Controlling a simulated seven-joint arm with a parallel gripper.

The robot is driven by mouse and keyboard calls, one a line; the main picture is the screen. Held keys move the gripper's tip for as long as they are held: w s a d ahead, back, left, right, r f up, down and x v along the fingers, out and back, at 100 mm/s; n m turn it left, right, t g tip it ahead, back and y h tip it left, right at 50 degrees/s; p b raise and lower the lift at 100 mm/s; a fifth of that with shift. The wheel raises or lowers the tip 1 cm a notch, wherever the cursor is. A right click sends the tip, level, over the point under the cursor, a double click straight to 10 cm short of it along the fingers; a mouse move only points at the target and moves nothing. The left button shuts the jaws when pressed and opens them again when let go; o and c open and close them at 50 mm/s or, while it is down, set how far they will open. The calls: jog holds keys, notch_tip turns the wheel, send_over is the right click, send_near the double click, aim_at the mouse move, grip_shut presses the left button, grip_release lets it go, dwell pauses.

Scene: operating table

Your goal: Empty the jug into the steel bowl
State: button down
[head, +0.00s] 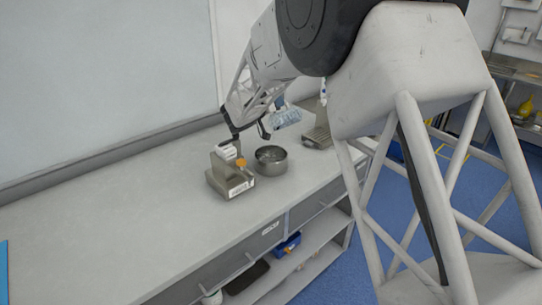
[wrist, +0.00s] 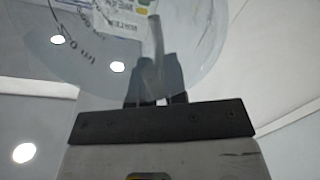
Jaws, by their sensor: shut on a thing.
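The jug is clear plastic with printed markings. In the head view the jug (head: 287,118) hangs in the air above and slightly right of the steel bowl, and it looks tilted. In the wrist view the jug (wrist: 90,45) fills the top, with its handle running down between my fingers. My gripper (wrist: 156,98) is shut on the handle. In the head view my gripper is partly hidden by my arm. The steel bowl (head: 271,168) stands upright on the bench. Whether liquid is in the jug or bowl is hard to tell.
A grey device with an orange part (head: 230,178) stands directly left of the bowl. Another metal device (head: 318,137) stands behind it to the right. The left of the bench (head: 120,215) is clear. A wall runs along the back, and a shelf below holds a blue box (head: 287,244).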

jog(key=shift+s+a+r+t, duration=0.1)
jog(key=shift+s+r+t, duration=0.05)
jog(key=shift+r, duration=0.3)
jog(key=shift+s+a+r+t, duration=0.1)
jog(key=shift+r+t, duration=0.05)
jog(key=shift+r, duration=0.3)
jog(key=shift+s+a+r+t+h, duration=0.25)
jog(key=shift+r+t+h, duration=0.15)
jog(key=shift+r+h, duration=0.15)
dwell(0.3)
jog(key=w+d+f+g+y, duration=0.1)
jog(key=f, duration=0.2)
jog(key=w+d+f+g+y, duration=0.1)
jog(key=f, duration=0.2)
jog(key=w+d+f+g+y, duration=0.1)
jog(key=f, duration=0.2)
jog(key=shift+w+f+g, duration=0.1)
jog(key=shift+w+g, duration=0.25)
jog(key=shift+g, duration=0.05)
jog(key=shift+f, duration=0.1)
jog(key=g+y, duration=0.1)
jog(key=w+d+f+g+y, duration=0.1)
jog(key=g, duration=0.1)
jog(key=shift+w+d+f, duration=0.1)
jog(key=shift+w+f, duration=0.1)
jog(key=shift+f, duration=0.1)
dwell(0.4)
jog(key=shift+w+d+g+y, duration=0.1)
jog(key=shift+g+y, duration=0.2)
jog(key=shift+y, duration=0.05)
